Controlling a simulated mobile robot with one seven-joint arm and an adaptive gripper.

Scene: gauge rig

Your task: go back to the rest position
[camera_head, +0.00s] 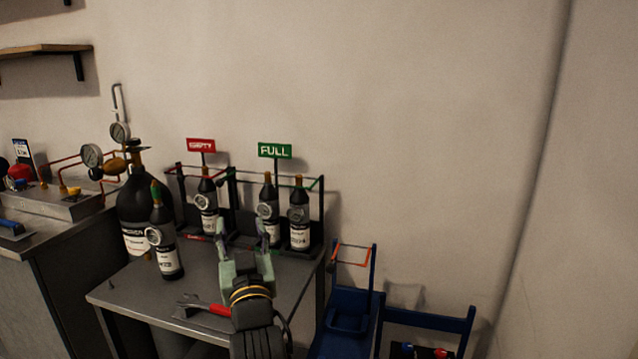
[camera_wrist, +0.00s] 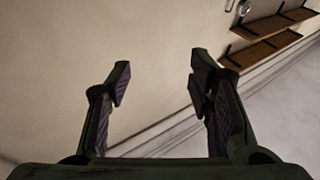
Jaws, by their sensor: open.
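My gripper (camera_head: 246,236) is open and empty in the head view, its two fingers pointing up in front of the bottle racks above the grey table (camera_head: 205,338). In the wrist view its fingers (camera_wrist: 157,85) stand wide apart with only wall and floor between and beyond them. In the head view one small bottle (camera_head: 207,203) stands at the red EMPTY sign (camera_head: 201,146). Two more, a left one (camera_head: 268,193) and a right one (camera_head: 299,230), stand in the rack at the green FULL sign (camera_head: 275,151). My gripper hides part of the racks' lower front.
A small bottle with a gauge (camera_head: 167,256) stands on the table beside a large black cylinder (camera_head: 135,205). A red-handled wrench (camera_head: 208,306) lies at the front. A blue cart (camera_head: 350,308) stands right of the table. Wall shelves (camera_head: 45,51) are at upper left.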

